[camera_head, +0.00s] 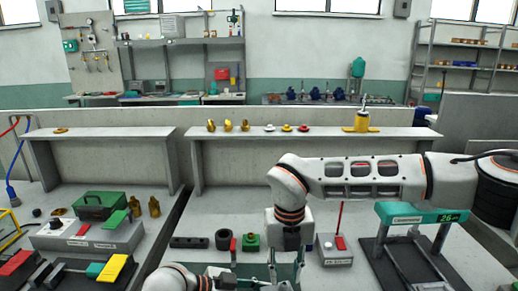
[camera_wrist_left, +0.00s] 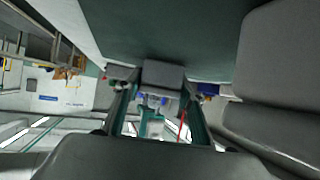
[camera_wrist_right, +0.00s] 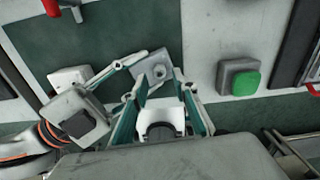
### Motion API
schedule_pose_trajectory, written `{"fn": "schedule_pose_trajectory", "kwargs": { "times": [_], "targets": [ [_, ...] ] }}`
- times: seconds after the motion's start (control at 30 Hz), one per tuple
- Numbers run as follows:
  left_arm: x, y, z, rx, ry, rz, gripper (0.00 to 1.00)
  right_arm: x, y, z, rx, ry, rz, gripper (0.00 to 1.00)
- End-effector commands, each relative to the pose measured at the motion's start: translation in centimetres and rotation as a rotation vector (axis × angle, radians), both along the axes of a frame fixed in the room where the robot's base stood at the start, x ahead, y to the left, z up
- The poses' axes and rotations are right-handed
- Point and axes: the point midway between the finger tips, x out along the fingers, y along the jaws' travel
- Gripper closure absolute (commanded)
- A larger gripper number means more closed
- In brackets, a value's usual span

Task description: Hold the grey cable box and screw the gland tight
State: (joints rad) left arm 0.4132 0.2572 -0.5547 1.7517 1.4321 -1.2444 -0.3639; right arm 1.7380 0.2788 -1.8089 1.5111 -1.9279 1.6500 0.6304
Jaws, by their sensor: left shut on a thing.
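The grey cable box (camera_wrist_left: 162,75) is between the fingertips of my left gripper (camera_wrist_left: 160,88) in the left wrist view. In the right wrist view the box (camera_wrist_right: 150,78) shows a small dark round spot on its face, perhaps the gland. My left gripper (camera_wrist_right: 132,88) reaches it there from the left. My right gripper (camera_wrist_right: 162,84) points at the box with its two fingers apart. In the head view my right gripper (camera_head: 285,272) hangs downward at the bottom centre, and the box cannot be made out there.
A grey box with a green top (camera_wrist_right: 239,78) stands to the right in the right wrist view. In the head view, a grey box with a red lever (camera_head: 335,250) stands right of my right gripper. Dark blocks (camera_head: 190,242) and a green part (camera_head: 251,242) stand left of it.

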Motion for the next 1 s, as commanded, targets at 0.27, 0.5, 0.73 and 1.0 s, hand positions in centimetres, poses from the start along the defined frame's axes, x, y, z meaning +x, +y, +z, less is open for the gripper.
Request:
{"fn": "schedule_pose_trajectory", "kwargs": {
  "times": [0.27, 0.5, 0.73, 1.0],
  "targets": [
    [-0.01, 0.03, -0.11, 0.002, 0.001, 0.0, 0.73, 0.03, 0.02, 0.05, 0.0, -0.001, 0.0, 0.72],
    [-0.01, 0.03, -0.11, 0.002, 0.001, 0.0, 0.73, 0.04, 0.02, 0.05, 0.0, -0.002, 0.072, 0.72],
    [-0.01, 0.03, -0.11, 0.002, 0.001, 0.0, 0.73, 0.05, 0.02, 0.09, -0.001, -0.002, 0.374, 0.72],
    [-0.01, 0.03, -0.11, 0.002, 0.001, 0.0, 0.73, 0.04, 0.02, 0.05, 0.0, -0.001, 0.73, 0.72]
  ]
}}
